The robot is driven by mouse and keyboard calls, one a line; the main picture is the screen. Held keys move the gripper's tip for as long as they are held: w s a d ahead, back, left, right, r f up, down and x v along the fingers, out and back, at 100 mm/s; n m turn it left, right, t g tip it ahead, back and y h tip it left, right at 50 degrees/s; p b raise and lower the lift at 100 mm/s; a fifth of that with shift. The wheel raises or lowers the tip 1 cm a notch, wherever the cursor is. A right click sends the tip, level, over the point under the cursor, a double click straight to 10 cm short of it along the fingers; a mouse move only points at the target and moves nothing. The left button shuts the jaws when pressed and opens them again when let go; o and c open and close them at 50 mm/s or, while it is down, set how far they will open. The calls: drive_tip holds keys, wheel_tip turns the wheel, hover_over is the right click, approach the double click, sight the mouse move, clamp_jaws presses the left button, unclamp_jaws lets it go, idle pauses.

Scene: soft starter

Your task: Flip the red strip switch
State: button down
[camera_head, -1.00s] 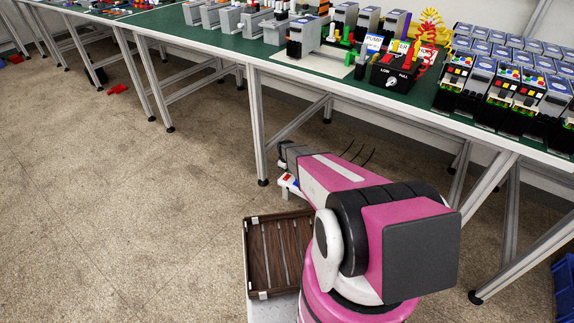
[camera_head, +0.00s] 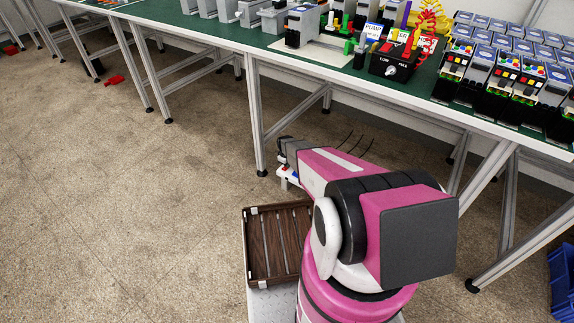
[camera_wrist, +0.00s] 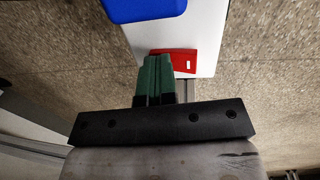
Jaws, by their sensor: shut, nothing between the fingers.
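The red strip switch (camera_wrist: 180,60) is a red rocker on a white strip (camera_wrist: 200,30) in the wrist view. A blue part (camera_wrist: 145,8) sits on the same strip at the top. My gripper (camera_wrist: 156,62) has its green fingers shut and empty, with the tips at the left part of the red rocker and partly covering it. I cannot tell whether they touch it.
A long green-topped table (camera_head: 345,80) with metal legs runs across the back. A black box with a dial (camera_head: 392,66) and several grey modules stand on it. A brown slatted tray (camera_head: 250,245) lies left of my arm.

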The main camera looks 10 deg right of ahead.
sight(285, 168)
drive_tip(key=shift+a+f, duration=0.1)
drive_tip(key=shift+s+a+r, duration=0.25)
drive_tip(key=shift+s+a, duration=0.2)
drive_tip(key=shift+s, duration=0.1)
wheel_tip(285, 168, up, 14)
drive_tip(key=s+a, duration=0.1)
idle(0.6)
drive_tip(key=shift+f, duration=0.1)
idle(0.4)
drive_tip(key=shift+w+d, duration=0.4)
